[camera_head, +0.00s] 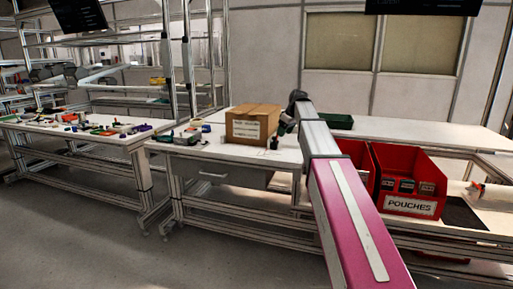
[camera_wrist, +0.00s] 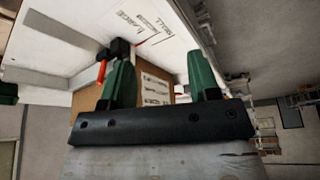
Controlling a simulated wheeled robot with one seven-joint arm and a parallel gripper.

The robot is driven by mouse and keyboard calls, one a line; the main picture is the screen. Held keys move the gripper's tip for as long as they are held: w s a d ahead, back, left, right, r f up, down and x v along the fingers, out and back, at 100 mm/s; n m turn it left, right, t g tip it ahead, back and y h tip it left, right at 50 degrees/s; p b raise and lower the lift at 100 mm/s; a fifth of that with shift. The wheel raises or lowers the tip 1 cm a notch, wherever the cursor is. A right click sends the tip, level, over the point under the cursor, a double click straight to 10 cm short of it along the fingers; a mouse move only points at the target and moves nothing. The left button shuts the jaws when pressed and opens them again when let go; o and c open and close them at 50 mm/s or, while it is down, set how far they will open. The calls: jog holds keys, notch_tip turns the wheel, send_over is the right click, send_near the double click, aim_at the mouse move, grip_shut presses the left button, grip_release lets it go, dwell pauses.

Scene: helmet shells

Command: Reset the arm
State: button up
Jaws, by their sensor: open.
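My arm reaches from the bottom right of the head view to above the middle table. My gripper (camera_head: 282,129) is at its far end, small and partly hidden by the arm, just right of the cardboard box (camera_head: 252,125). In the wrist view my gripper (camera_wrist: 160,62) shows two green fingers set wide apart with nothing between them. The labelled cardboard box (camera_wrist: 153,88) shows behind the fingers there. I cannot tell the exact gap between gripper and box.
A white table (camera_head: 222,151) carries the box and several small tools. A red bin marked POUCHES (camera_head: 409,206) stands right of my arm, beside another red bin. A dark green tray (camera_head: 338,121) lies behind the arm. A second table (camera_head: 105,141) at left holds several small parts.

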jog(key=s+d+f+m+g+h, duration=0.1)
jog(key=s+f+m, duration=0.1)
jog(key=s+f, duration=0.8)
jog(key=s+d+f+m+h, duration=0.1)
jog(key=s+d+f+m, duration=0.15)
jog(key=s+f, duration=0.75)
jog(key=s+d+f+m+g+h, duration=0.1)
jog(key=s+f+m, duration=0.4)
jog(key=s+f, duration=1.1)
notch_tip(320, 180, down, 4)
jog(key=shift+s+d+r+g, duration=0.2)
jog(key=shift+s+d+g, duration=0.2)
